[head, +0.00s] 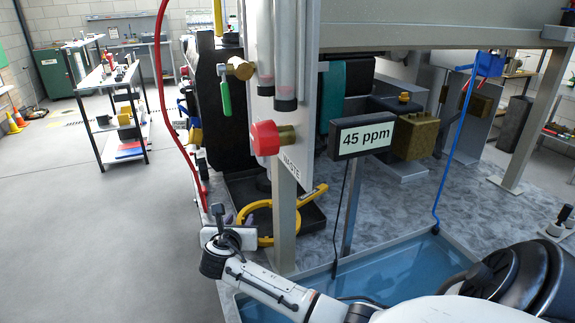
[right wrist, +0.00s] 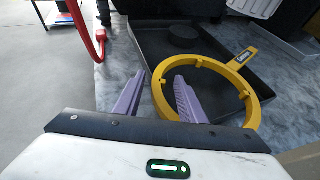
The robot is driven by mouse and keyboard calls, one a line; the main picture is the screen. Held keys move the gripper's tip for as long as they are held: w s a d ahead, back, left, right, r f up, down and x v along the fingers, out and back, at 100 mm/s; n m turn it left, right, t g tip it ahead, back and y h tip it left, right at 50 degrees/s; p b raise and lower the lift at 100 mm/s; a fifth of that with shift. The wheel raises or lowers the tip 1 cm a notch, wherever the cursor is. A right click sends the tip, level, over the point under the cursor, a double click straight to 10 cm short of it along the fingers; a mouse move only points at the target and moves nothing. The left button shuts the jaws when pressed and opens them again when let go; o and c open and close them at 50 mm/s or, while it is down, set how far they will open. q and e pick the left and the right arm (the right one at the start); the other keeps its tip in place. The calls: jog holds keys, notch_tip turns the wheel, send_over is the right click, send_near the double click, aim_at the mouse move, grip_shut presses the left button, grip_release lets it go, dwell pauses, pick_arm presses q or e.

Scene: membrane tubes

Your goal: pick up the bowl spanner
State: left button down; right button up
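The bowl spanner is a yellow ring with a short handle. In the head view the bowl spanner (head: 312,193) lies left of centre, its ring partly behind my right gripper (head: 238,216). In the right wrist view the bowl spanner (right wrist: 241,59) rests partly over a dark tray, handle toward the upper right. My right gripper (right wrist: 157,97) has its two purple fingers apart and empty. The right finger reaches over the ring's opening, the left finger is outside it, and the ring's left side lies between them. I cannot tell contact. My left gripper is not in view.
The dark tray (right wrist: 151,41) holds a round black piece (right wrist: 184,33). A red hose (head: 165,100) hangs left of the spanner. A metal post (head: 284,220) stands close to the right. A blue-floored basin (head: 385,270) lies front right. Open floor is at left.

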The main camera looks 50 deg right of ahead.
grip_shut()
jog(key=shift+r, duration=0.2)
